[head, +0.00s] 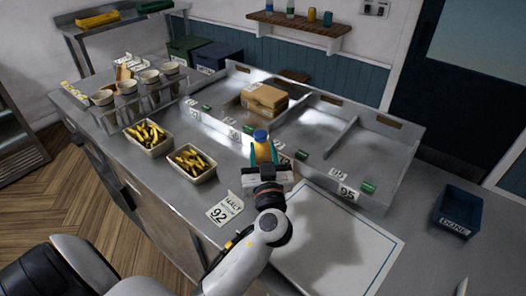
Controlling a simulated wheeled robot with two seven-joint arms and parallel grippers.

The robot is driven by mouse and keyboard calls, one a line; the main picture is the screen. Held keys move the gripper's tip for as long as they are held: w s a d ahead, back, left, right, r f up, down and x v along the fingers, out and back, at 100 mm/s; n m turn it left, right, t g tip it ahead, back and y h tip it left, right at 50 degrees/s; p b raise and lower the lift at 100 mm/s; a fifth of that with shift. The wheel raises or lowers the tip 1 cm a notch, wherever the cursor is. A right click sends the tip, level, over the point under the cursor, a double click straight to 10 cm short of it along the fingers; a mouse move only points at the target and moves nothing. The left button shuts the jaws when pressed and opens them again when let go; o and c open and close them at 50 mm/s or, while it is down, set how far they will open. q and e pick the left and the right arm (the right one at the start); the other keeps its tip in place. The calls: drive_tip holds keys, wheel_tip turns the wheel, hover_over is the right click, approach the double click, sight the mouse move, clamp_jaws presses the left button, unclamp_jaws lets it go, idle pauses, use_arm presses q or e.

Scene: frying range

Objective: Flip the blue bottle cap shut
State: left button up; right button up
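A yellow bottle (262,151) with a blue cap (261,136) stands upright near the middle of the head view. My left gripper (264,157) has its teal fingers on both sides of the bottle, close against it, below the cap. The gripper appears shut on the bottle body. Whether the cap's lid is up or down is too small to tell. The bottle's base is hidden behind the gripper. My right gripper is not in view.
Two trays of fries (147,138) (191,164) stand left of the gripper. A divided steel bin (340,138) with a cardboard box (265,99) lies behind. A white board (335,240) is at front right, a blue bin (458,210) beyond it. Bottles stand on a wall shelf (300,27).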

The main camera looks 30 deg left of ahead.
use_arm(q)
drive_tip(key=b+v, duration=0.5)
drive_tip(key=v, duration=0.7)
idle(0.5)
